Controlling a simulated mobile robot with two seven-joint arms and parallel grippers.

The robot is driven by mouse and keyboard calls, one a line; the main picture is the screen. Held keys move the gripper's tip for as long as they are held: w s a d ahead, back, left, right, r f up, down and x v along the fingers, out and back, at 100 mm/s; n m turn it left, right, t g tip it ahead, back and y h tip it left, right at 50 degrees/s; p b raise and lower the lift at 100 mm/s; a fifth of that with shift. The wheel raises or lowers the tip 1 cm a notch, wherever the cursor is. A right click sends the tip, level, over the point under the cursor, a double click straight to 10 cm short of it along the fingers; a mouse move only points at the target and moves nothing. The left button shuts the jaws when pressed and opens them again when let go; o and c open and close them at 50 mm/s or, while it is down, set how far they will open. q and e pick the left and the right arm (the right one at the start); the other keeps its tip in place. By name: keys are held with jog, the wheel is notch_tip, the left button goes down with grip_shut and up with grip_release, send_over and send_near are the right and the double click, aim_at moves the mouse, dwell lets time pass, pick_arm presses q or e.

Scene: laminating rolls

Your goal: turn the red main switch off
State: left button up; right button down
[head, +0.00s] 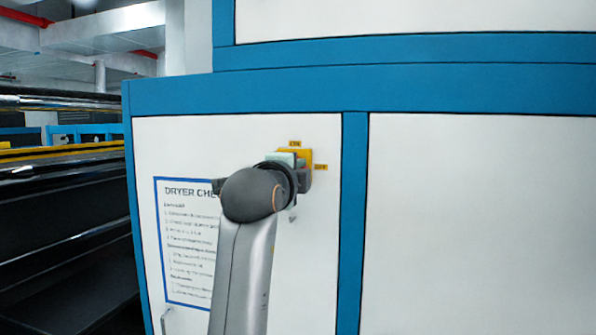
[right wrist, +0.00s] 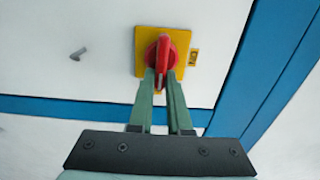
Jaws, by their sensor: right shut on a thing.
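The red main switch (right wrist: 164,56) is a rotary handle on a square yellow plate (right wrist: 183,42) on the white cabinet door. My right gripper (right wrist: 163,82) is shut on the lower part of the red handle, one green finger on each side. In the right wrist view the handle runs nearly up and down, and a small yellow label (right wrist: 194,57) sits right of the plate. In the head view my right gripper and wrist hide the handle; a corner of the yellow plate shows, with one label above (head: 295,144) and one to the right (head: 320,167). My left gripper is not in view.
A blue-framed dryer notice (head: 185,275) is on the same door, partly behind my arm. A small metal handle (head: 167,320) is low on the door. Blue frame strips (head: 352,220) border the panels. Dark rollers (head: 60,200) stand at the left. The right panel front is clear.

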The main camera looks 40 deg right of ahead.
dwell(0.4)
jog(key=c, duration=0.9)
grip_release()
jog(key=shift+o, duration=0.2)
pick_arm(q)
jog(key=b, duration=0.1)
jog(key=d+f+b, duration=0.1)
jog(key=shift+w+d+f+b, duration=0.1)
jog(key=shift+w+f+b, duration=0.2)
jog(key=shift+b, duration=0.05)
pick_arm(e)
jog(key=v, duration=1.2)
jog(key=shift+s+a, duration=0.15)
jog(key=shift+s, duration=0.05)
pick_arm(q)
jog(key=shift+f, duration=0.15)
